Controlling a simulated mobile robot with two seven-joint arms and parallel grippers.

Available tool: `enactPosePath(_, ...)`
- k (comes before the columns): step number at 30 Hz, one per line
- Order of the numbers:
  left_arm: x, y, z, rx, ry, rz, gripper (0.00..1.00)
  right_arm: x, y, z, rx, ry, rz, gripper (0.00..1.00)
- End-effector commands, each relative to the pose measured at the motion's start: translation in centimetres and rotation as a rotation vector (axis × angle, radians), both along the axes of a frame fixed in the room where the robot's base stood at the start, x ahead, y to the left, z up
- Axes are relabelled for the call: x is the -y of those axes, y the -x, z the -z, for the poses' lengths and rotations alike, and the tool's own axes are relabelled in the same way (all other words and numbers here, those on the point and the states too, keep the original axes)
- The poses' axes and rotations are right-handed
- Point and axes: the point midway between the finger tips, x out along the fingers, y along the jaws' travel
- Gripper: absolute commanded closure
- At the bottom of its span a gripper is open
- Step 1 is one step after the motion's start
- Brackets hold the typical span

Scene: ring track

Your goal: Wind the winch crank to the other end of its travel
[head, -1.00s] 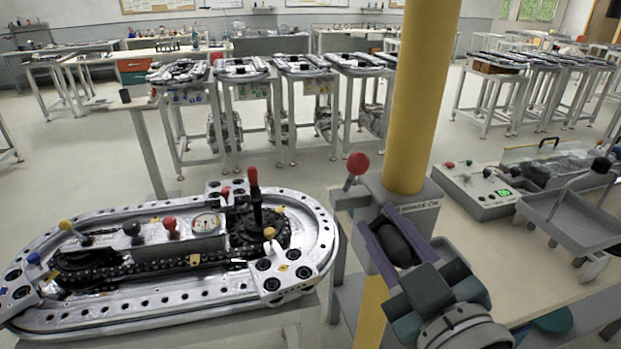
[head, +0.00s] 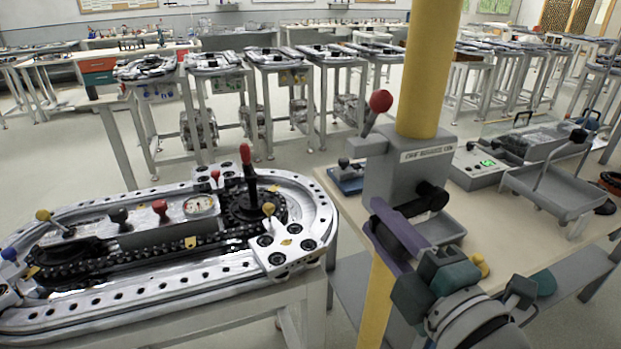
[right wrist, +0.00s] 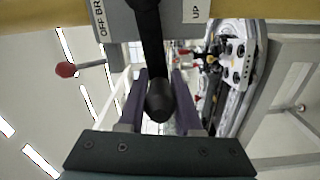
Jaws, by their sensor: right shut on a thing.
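The winch is a grey box (head: 395,168) on the yellow post, with a label on its upper edge. Its crank has a black handle (head: 432,196), at the box's lower right in the head view. In the right wrist view the black crank arm (right wrist: 151,40) runs down from the box to a rounded black grip (right wrist: 160,100). My right gripper (head: 402,230) has purple fingers, which stand on both sides of this grip and are shut on it. The fingers partly hide the handle in the head view. My left gripper is not in view.
A red-knobbed lever (head: 380,101) rises from the winch's left side. The yellow post (head: 428,70) stands right behind the winch. A grey tray (head: 555,190) and a control box with a green display (head: 488,163) are on the bench at right. The ring track (head: 150,290) lies at left.

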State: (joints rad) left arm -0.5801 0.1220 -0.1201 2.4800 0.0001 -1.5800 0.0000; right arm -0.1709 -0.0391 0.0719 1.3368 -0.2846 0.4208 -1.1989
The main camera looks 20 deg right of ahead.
Motion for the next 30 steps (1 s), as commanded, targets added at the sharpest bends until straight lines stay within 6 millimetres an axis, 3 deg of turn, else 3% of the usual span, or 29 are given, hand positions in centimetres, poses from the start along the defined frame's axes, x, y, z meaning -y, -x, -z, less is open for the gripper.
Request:
enactPosePath(1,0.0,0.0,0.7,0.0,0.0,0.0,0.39,0.1,0.1,1.0,-0.011,0.021,0.003,1.0)
enactPosePath(7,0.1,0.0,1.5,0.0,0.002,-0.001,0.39,0.3,0.1,1.6,-0.007,0.114,0.005,1.0)
enactPosePath(27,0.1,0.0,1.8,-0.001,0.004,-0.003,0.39,0.6,0.1,1.9,-0.006,0.171,0.008,1.0)
enactPosePath(28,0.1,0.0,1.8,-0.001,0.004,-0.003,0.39,0.6,0.1,1.9,-0.006,0.17,0.008,0.64)
enactPosePath(30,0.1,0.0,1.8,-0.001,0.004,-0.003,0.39,0.6,0.1,1.9,-0.005,0.171,0.008,0.56)
